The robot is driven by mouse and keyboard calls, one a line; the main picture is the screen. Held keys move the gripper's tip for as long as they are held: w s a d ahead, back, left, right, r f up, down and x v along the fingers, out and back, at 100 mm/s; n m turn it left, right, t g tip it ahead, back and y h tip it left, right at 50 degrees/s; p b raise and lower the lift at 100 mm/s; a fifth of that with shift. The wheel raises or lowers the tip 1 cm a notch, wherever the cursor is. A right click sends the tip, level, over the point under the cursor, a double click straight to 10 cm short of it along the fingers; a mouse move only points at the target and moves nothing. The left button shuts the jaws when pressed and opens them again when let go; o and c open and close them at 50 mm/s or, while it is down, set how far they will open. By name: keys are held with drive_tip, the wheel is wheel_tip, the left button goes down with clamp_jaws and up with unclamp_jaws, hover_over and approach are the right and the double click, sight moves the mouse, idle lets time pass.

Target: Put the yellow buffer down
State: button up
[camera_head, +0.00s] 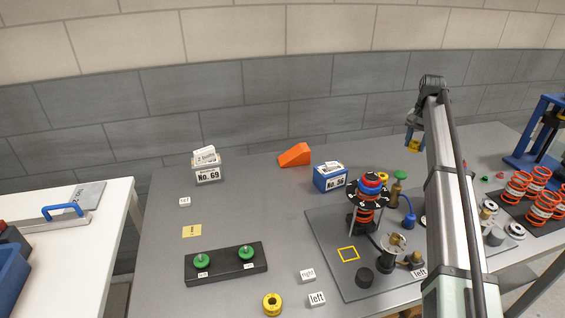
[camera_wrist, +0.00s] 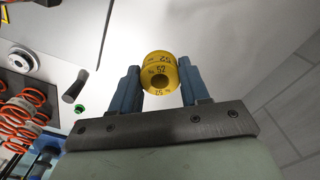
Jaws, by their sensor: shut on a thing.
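The yellow buffer (camera_wrist: 160,68) is a short ring with a dark centre hole and black "52" markings. In the wrist view it sits between the two blue fingers of my gripper (camera_wrist: 160,82), which is shut on it. In the head view, my gripper (camera_head: 415,137) is raised over the back right of the grey table, with the buffer (camera_head: 414,148) small beneath it. A similar yellow ring (camera_head: 272,304) stands at the table's front edge. A yellow square outline (camera_head: 348,254) is on the dark grey mat (camera_head: 330,236), with nothing in it.
A spring assembly (camera_head: 368,200) stands on the mat, with a black cylinder (camera_head: 365,277) and metal parts nearby. Behind are a blue box (camera_head: 331,178) and an orange wedge (camera_head: 294,155). A black block with green knobs (camera_head: 240,265) lies left. Orange springs (camera_head: 516,187) stand right.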

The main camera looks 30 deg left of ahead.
sight(260, 167)
drive_tip(key=s+a+n, duration=0.1)
drive_tip(key=s+a, duration=0.4)
drive_tip(key=a, duration=0.8)
drive_tip(key=s+a+n, duration=0.2)
drive_tip(key=s+a, duration=0.3)
drive_tip(key=a, duration=0.7)
drive_tip(key=shift+a, duration=0.4)
drive_tip(key=s+a+n, duration=0.1)
drive_tip(key=s+a, duration=0.4)
drive_tip(key=a, duration=0.2)
drive_tip(key=s+a+n, duration=0.1)
drive_tip(key=s+a, duration=0.4)
drive_tip(key=a, duration=0.2)
drive_tip(key=s+a+n, duration=0.2)
drive_tip(key=s+a, duration=0.3)
drive_tip(key=a, duration=0.3)
drive_tip(key=shift+c, duration=0.7)
drive_tip(key=n, duration=0.2)
drive_tip(key=a+n, duration=0.1)
drive_tip(key=shift+w+n, duration=0.25)
drive_tip(key=shift+n, duration=0.15)
wheel_tip(260, 167, down, 10)
drive_tip(key=shift+r, duration=0.15)
drive_tip(key=o, duration=1.2)
